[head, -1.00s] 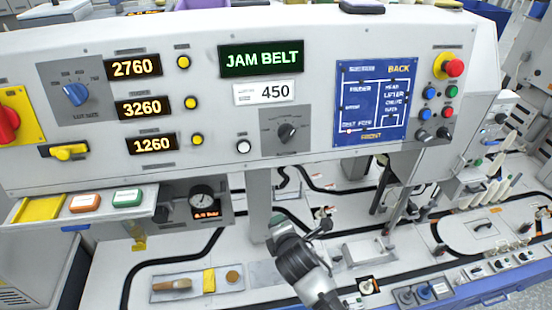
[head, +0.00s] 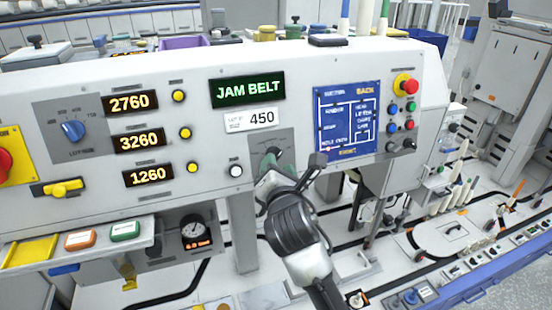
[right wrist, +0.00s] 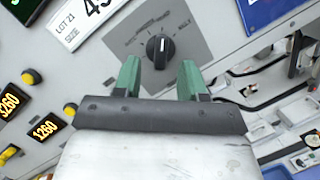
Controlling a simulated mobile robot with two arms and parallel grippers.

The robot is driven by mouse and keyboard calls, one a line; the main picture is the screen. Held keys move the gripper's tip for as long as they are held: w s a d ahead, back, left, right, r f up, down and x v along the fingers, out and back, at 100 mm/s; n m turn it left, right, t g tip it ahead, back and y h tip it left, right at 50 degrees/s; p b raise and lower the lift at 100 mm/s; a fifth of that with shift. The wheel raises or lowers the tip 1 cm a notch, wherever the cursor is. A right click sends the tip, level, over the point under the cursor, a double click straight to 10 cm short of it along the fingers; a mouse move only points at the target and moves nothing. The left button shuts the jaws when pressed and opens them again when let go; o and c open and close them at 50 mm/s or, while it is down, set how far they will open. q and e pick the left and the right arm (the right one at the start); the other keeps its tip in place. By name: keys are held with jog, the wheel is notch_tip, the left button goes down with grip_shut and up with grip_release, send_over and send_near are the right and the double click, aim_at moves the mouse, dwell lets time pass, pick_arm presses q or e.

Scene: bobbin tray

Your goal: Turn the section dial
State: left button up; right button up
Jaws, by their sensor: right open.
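A black pointer dial (right wrist: 160,50) sits on a grey plate (head: 262,139) below the lot size 450 label. In the right wrist view its pointer line is near upright, with scale marks around it; its lettering is too small to read surely. My right gripper (right wrist: 160,76) is open and empty, its two green fingers short of the dial and to either side of it in the picture. In the head view my right gripper (head: 290,164) covers most of the dial. A second dial, blue (head: 73,131), is at the panel's left. My left gripper is not in view.
A red knob (head: 5,164) on yellow and a yellow handle (head: 62,188) are at the far left. A white button (head: 236,171) sits beside the grey plate. Right of it are a blue diagram (head: 345,120), coloured buttons and a red emergency button (head: 407,86).

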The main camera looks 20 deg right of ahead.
jog(key=w, duration=0.2)
jog(key=shift+w+d, duration=0.3)
jog(key=shift+w, duration=0.05)
grip_shut()
jog(key=shift+p, duration=0.3)
